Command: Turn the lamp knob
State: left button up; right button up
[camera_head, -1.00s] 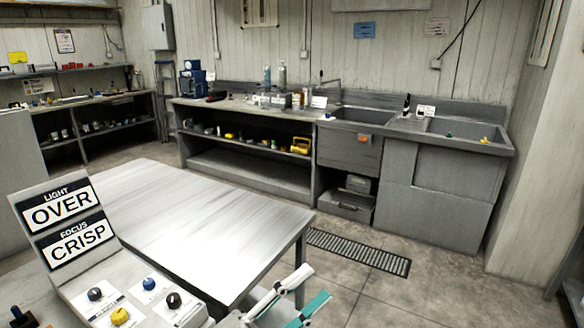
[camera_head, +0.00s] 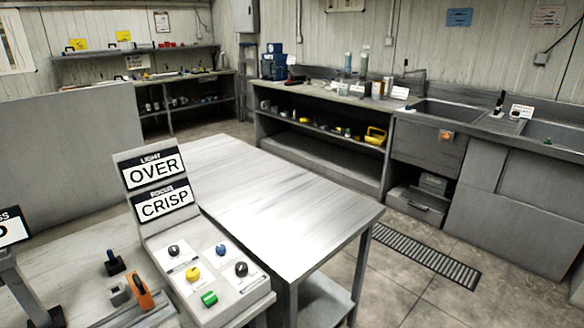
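A sloped grey control panel (camera_head: 165,238) stands at the lower middle. Its upright signs read LIGHT OVER (camera_head: 154,168) and FOCUS CRISP (camera_head: 164,202). Several knobs sit on it: a black knob at the upper left (camera_head: 174,250), a blue knob (camera_head: 221,250), a yellow knob (camera_head: 192,275), a second black knob at the right (camera_head: 241,269) and a green one (camera_head: 209,299) near the front. The labels beside the knobs are too small to read, so I cannot tell which is the lamp knob. Neither gripper is in view.
A bare metal table (camera_head: 262,195) stands just behind the panel. Left of the panel, an orange-handled item (camera_head: 141,293) and a small black item (camera_head: 115,263) are on the bench. A second sign (camera_head: 12,226) is cut off at the left edge. A floor grate (camera_head: 428,257) lies at right.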

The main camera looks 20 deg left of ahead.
aim_at(192, 275)
jog(key=u, duration=1.25)
